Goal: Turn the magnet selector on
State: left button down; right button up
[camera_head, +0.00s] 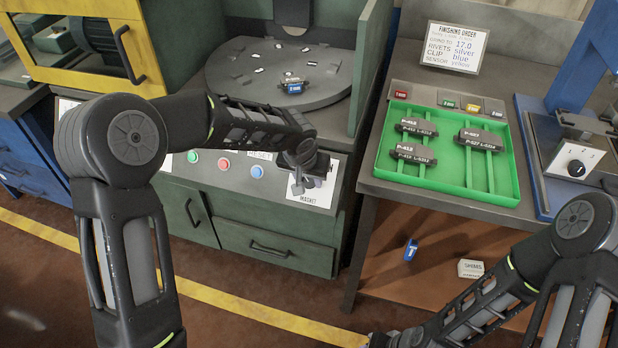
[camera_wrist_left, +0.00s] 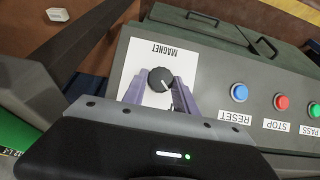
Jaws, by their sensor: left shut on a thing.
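The magnet selector (camera_wrist_left: 160,79) is a round black knob with a white pointer line, on a white plate labelled MAGNET (camera_wrist_left: 150,52) in the left wrist view. My left gripper (camera_wrist_left: 160,90) is shut on the knob, one finger on each side of it. In that view the pointer line slants towards the right finger. In the head view my left gripper (camera_head: 302,182) is over the MAGNET plate (camera_head: 313,196) at the right end of the sloped panel and hides the knob.
Green, red and blue buttons (camera_head: 257,172) sit left of the plate. A round turntable (camera_head: 230,85) with small parts stands behind. A green tray (camera_head: 440,185) with several brake shoes lies on the right bench. A clip and a white box (camera_head: 471,268) are on the shelf below.

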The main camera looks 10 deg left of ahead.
pick_arm(q)
jog(key=shift+d+f+m+y+b, duration=0.15)
jog(key=shift+m+y+b, duration=0.25)
jog(key=shift+b, duration=0.6)
jog(key=m+t+y+b, duration=0.1)
jog(key=m+y+b, duration=0.1)
jog(key=b, duration=0.3)
jog(key=m+t+y+b, duration=0.1)
jog(key=m+y+b, duration=0.1)
jog(key=m+b, duration=0.3)
jog(key=f+m+t+y+b, duration=0.1)
jog(key=m+b, duration=0.2)
jog(key=b, duration=0.3)
jog(key=shift+s+d+m+t+y, duration=0.25)
jog(key=shift+d+m+t+y, duration=0.05)
jog(key=shift+d+t+y, duration=0.1)
jog(key=shift+m+t+b, duration=0.6)
jog(key=shift+m+b, duration=0.35)
jog(key=shift+m, duration=0.05)
jog(key=shift+s+r+m+t+y+b, duration=0.15)
jog(key=shift+m+t+y+b, duration=0.15)
jog(key=shift+m+b, duration=0.25)
jog(key=c, duration=1)
grip_release()
jog(key=shift+r, duration=0.1)
